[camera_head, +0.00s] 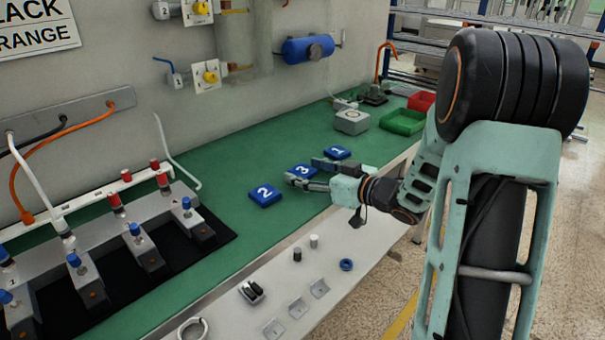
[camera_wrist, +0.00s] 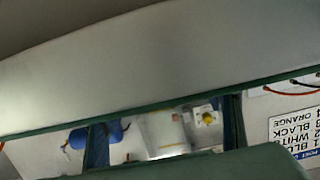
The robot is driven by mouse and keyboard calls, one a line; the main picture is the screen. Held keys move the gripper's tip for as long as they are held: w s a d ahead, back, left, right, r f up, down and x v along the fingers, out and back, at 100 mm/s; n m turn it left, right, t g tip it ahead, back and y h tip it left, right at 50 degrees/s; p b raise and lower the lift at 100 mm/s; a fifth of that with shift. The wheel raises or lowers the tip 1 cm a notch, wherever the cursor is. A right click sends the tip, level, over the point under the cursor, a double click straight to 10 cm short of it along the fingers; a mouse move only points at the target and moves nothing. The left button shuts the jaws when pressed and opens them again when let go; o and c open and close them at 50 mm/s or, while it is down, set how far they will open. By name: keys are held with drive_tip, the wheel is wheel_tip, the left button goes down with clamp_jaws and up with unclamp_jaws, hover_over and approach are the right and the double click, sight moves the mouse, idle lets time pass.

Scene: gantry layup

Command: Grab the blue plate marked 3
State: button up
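The blue plate marked 3 (camera_head: 302,170) lies on the green bench mat in the head view, between the plate marked 2 (camera_head: 264,195) and the plate marked 1 (camera_head: 337,153). My gripper (camera_head: 305,174) comes in low from the right. Its two fingers are spread apart near plate 3, one toward plate 1 and one toward plate 2. I cannot tell whether they touch it. The gripper (camera_wrist: 165,133) also shows in the wrist view, its fingers apart with the wall behind. No plate shows there.
A connector fixture (camera_head: 140,235) with hoses stands at the left. Small parts lie on the white front ledge (camera_head: 300,275). The mat left of plate 2 is clear.

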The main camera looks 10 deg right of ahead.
drive_tip(key=c, duration=1.1)
drive_tip(key=shift+r, duration=0.15)
